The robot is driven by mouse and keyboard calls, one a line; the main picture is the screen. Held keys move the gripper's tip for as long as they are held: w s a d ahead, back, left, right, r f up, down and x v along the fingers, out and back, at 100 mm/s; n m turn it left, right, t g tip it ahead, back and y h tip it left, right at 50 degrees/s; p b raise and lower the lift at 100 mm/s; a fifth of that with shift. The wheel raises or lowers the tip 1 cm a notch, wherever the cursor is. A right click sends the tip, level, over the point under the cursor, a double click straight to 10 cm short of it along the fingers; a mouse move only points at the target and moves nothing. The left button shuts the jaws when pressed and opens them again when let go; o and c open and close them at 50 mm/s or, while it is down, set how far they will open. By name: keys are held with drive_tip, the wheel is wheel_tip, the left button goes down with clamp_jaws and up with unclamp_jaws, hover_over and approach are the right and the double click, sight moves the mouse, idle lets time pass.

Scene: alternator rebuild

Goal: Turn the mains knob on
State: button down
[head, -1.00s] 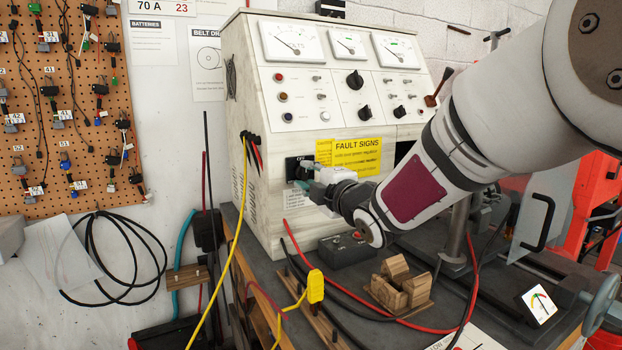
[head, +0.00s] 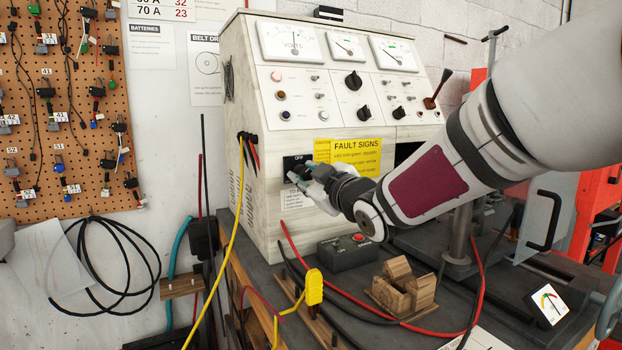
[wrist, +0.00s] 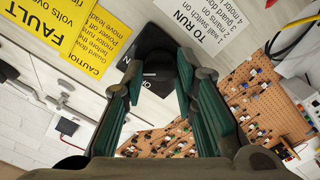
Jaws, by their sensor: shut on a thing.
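The mains knob (wrist: 157,72) is dark and sits on a black square plate (wrist: 148,45) on the cabinet front. In the head view the plate (head: 289,162) carries an "OFF" mark, and my gripper mostly hides the knob. My gripper (wrist: 158,84) is shut on the knob, with one finger on either side of it in the wrist view. In the head view my gripper (head: 300,178) reaches the plate from the right. The knob's exact pointing direction is hard to make out. The volts meter (head: 291,42) at the cabinet's top left has its needle near upright.
A yellow fault sign (head: 357,155) is right of the plate. A yellow cable (head: 229,230) hangs from the cabinet's left side. A dark box with a red button (head: 347,252) and wooden blocks (head: 403,288) stand on the bench below my arm.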

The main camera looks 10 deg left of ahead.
drive_tip(key=shift+m, duration=0.8)
drive_tip(key=c, duration=1.3)
unclamp_jaws()
drive_tip(key=v, duration=1.2)
